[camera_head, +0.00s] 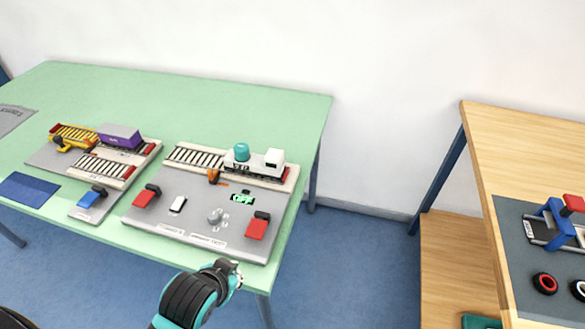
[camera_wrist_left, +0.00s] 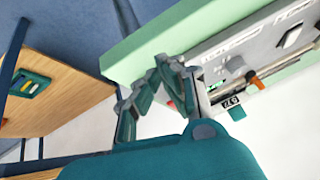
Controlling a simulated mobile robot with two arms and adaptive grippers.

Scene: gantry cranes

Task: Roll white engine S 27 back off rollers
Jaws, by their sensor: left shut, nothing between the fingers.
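The white engine (camera_head: 262,163) stands on the right part of the track at the back of a grey board (camera_head: 186,202). It has a white cab on the right and a teal tank (camera_head: 241,152) on the left. An orange lever (camera_head: 214,175) stands at its left; an orange part also shows in the left wrist view (camera_wrist_left: 257,82). The board has a grey knob (camera_head: 215,216) and a green-lit display reading OFF (camera_head: 242,199). My left gripper (camera_head: 236,268) is shut and empty, in front of the board's near right corner and apart from the engine. My right gripper is not in view.
A wooden table (camera_head: 485,150) is at right, with floor between.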

